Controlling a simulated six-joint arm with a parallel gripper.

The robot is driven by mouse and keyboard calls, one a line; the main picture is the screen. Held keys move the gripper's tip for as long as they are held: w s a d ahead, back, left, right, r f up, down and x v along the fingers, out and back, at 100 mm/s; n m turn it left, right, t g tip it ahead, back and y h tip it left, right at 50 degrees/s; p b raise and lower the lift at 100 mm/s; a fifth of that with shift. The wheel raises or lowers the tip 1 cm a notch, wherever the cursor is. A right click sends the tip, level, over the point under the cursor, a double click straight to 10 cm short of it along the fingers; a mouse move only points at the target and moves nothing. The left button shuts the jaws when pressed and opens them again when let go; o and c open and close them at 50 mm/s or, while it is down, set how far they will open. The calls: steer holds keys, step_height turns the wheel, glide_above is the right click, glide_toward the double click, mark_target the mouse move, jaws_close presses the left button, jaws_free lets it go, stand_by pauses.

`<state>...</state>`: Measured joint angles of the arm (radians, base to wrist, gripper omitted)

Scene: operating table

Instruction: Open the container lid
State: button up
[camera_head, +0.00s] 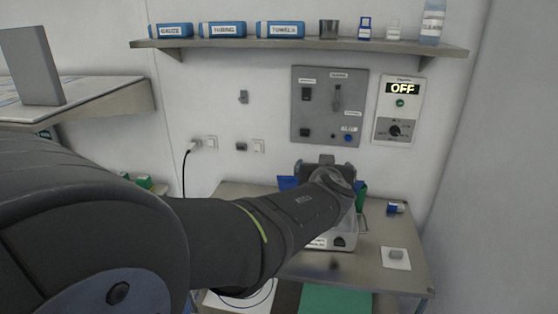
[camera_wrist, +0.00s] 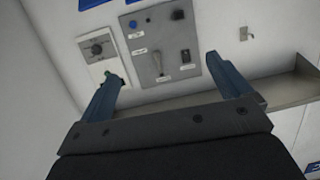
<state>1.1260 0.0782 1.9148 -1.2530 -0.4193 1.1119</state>
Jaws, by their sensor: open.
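A pale box-shaped unit with a label (camera_head: 342,243) stands on the steel table, mostly hidden behind my arm in the head view. It may be the container; I cannot make out its lid or whether it is shut. My gripper (camera_wrist: 165,68) shows in the wrist view with its two blue fingers wide apart and nothing between them. Beyond the fingers is the wall with its control panel, shown upside down. In the head view my wrist is above the unit and hides much of it.
The grey control panel (camera_head: 329,106) and a dial box reading OFF (camera_head: 399,110) are on the wall. A shelf (camera_head: 300,45) with blue boxes and bottles runs above. A small blue-and-white item (camera_head: 396,208) and a white pad (camera_head: 396,259) lie on the table's right.

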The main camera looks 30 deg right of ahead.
steer(key=s+d+r+m+g+h, duration=0.1)
steer(key=s+d+r+m+g, duration=0.35)
steer(key=d+g, duration=0.5)
steer(key=w+a+n+t+y, duration=0.2)
steer(key=w+a+n+y, duration=0.35)
steer(key=a+y, duration=0.3)
steer(key=w+d+f, duration=0.2)
steer(key=f, duration=0.6)
steer(key=w+d+f+m, duration=0.1)
steer(key=w+d+f, duration=0.1)
steer(key=f, duration=0.6)
steer(key=shift+w+f, duration=0.25)
steer(key=shift+w, duration=0.2)
steer(key=shift+g+h, duration=0.25)
steer(key=shift+c, duration=0.4)
jaws_close()
